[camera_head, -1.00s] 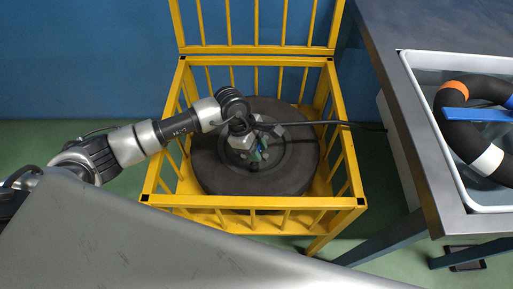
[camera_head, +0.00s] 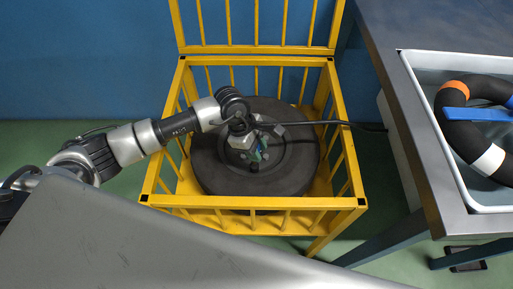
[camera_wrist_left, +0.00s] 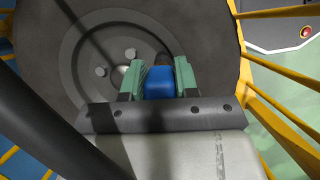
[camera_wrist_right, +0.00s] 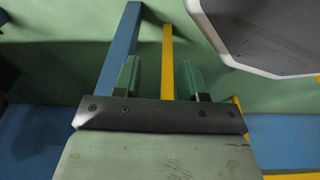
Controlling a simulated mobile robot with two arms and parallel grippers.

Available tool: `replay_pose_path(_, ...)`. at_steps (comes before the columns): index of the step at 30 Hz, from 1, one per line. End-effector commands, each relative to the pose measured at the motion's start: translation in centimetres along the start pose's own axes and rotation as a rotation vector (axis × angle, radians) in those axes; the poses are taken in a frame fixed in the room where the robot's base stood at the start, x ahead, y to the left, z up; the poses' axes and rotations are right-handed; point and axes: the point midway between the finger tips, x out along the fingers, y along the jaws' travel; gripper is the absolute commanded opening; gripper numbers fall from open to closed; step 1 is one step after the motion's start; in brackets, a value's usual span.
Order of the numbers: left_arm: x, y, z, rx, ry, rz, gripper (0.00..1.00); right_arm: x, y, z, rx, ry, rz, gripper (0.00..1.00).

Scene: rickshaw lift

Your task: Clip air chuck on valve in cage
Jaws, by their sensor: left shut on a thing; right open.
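The yellow cage (camera_head: 288,216) stands open with its barred lid raised at the back. A dark wheel (camera_head: 215,170) lies flat inside it; its hub and bolts also show in the left wrist view (camera_wrist_left: 75,70). My left gripper (camera_head: 262,152) reaches into the cage over the wheel's hub. In the left wrist view its green fingers (camera_wrist_left: 158,80) are shut on a blue part, seemingly the air chuck (camera_wrist_left: 159,83). A black hose (camera_head: 345,123) runs from near the gripper over the cage's right side. I cannot make out the valve. My right gripper (camera_wrist_right: 159,80) is open and empty.
A metal table (camera_head: 395,30) stands to the right, holding a white tray (camera_head: 425,115) with a dark ring-shaped tube (camera_head: 455,135) and a blue tool (camera_head: 475,114). A grey panel covers the lower left. Green floor shows around the cage.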

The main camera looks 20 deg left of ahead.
Motion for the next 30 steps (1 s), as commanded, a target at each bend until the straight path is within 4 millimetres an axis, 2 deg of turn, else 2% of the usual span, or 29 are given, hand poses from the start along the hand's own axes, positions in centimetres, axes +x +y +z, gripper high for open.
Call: replay_pose_path(30,0.37,0.01,-0.15,0.000,0.000,0.000,0.07,-0.77,0.02,-0.85,0.003,0.008,0.000,0.41)
